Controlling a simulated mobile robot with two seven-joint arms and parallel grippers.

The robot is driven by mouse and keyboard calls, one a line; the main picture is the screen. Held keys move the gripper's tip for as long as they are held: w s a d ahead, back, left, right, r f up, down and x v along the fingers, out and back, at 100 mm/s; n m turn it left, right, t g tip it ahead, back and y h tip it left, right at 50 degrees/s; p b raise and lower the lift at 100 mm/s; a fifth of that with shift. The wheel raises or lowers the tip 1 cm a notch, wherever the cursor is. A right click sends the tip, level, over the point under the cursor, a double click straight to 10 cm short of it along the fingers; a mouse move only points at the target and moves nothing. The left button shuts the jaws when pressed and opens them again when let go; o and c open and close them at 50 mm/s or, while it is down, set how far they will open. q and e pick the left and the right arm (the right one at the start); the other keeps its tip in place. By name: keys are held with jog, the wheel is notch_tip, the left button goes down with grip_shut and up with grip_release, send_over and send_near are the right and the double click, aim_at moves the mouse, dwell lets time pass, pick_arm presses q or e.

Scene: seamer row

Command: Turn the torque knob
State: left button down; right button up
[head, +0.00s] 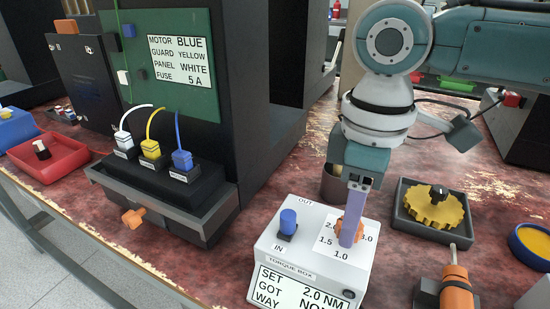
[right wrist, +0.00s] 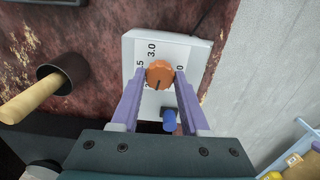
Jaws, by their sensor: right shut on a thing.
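My right gripper (head: 352,230) points down over the box, shut on the knob. In the right wrist view the knob (right wrist: 159,74) sits between the two purple fingers, a dark mark on its face pointing down and slightly left. My left gripper is not in view.
A dark tray with a yellow gear (head: 436,208) and an orange-handled tool (head: 456,287) stand right of the box. A dark cup (head: 333,183) is behind it. A dark cabinet with a green panel (head: 165,75) and three coloured plugs stands left. A red tray (head: 45,160) lies far left.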

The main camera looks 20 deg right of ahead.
grip_shut()
jog(key=shift+r+n+p, duration=0.2)
jog(key=shift+n+p, duration=0.4)
jog(key=shift+p, duration=0.2)
jog(key=shift+n+p, duration=1)
jog(key=shift+p, duration=0.05)
jog(key=shift+n+p, duration=0.7)
jog(key=shift+n, duration=0.4)
jog(key=shift+f+n+p, duration=0.1)
jog(key=shift+n+p, duration=0.35)
jog(key=shift+n, duration=0.65)
